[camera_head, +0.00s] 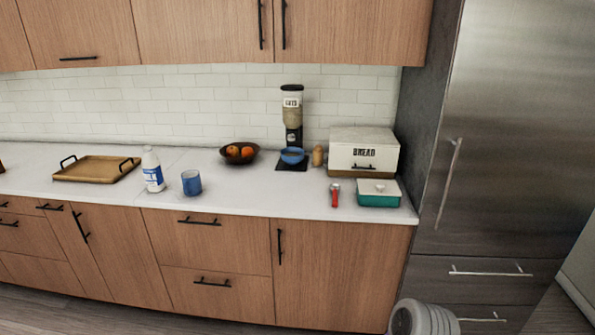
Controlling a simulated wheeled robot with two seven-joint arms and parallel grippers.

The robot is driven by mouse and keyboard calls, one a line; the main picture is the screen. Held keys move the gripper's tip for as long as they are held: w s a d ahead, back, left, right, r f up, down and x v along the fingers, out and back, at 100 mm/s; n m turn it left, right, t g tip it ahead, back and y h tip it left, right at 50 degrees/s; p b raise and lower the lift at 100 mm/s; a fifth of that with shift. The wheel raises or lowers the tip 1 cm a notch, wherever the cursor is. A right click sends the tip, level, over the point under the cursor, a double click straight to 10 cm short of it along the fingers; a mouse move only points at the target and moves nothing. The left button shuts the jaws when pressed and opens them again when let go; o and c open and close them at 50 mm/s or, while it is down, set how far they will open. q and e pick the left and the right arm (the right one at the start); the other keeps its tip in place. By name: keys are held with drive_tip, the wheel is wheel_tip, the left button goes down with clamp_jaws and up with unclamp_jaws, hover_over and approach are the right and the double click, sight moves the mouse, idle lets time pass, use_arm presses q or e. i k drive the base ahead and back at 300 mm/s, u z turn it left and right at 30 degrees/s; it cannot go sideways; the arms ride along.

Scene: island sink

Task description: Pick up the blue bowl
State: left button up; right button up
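The blue bowl (292,156) is small and upright. It stands on the dark base (284,167) of a cereal dispenser (292,110) marked OATS, below its outlet, toward the back of the white counter (260,195). What is inside the bowl is too small to tell. Neither of my grippers shows in the head view. A grey ribbed part at the bottom right looks like a piece of my own arm, but no fingers are visible on it.
A dark fruit bowl (226,155) stands left of the blue bowl; a shaker (318,156) and bread box (364,152) stand right. Counter before the bowl is clear.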

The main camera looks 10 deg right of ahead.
sight(292, 155)
drive_tip(key=u, duration=1.25)
drive_tip(key=i, duration=0.85)
drive_tip(key=z, duration=0.1)
